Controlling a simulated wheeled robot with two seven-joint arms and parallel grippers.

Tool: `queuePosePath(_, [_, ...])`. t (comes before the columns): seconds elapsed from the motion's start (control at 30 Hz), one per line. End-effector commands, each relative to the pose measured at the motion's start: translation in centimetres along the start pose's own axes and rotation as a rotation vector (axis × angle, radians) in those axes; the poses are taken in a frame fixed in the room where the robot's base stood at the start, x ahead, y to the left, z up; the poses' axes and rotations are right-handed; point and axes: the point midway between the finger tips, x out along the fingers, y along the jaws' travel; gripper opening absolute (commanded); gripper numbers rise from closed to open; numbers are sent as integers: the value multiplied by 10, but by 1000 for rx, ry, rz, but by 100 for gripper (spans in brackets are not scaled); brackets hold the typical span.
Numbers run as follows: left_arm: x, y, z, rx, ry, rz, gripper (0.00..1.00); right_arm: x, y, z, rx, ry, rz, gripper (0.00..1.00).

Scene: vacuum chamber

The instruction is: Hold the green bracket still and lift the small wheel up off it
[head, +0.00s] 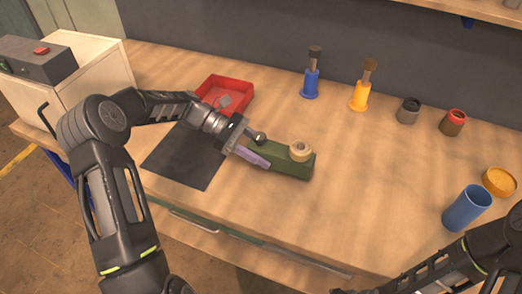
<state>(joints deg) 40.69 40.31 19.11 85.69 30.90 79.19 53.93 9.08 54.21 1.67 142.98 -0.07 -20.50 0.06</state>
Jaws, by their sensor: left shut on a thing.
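The green bracket (290,168) lies on the wooden bench near the middle of the head view. The small wheel (300,151), cream coloured with a dark centre, sits on the right end of the bracket. My left gripper (258,148) is at the bracket's left end, shut on the bracket, with one finger on the near side and one on the far side. The gripper covers the bracket's left end. My right arm shows at the lower right, but its gripper is outside the picture.
A red tray (223,88) and a dark mat (186,158) lie on the left. Blue (311,84) and yellow (360,96) brush holders, a grey jar (408,111) and a red-topped jar (453,122) stand at the back. A blue cup (466,208) and an orange lid (499,182) are at right.

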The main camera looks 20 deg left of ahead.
Motion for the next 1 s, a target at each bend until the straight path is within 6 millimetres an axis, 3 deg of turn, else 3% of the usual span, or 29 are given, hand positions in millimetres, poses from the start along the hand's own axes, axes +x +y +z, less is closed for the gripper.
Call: queuePosePath(1.0, [48, 0, 15, 1, -5, -1, 0, -6, -2, 0, 0, 0, 0, 51])
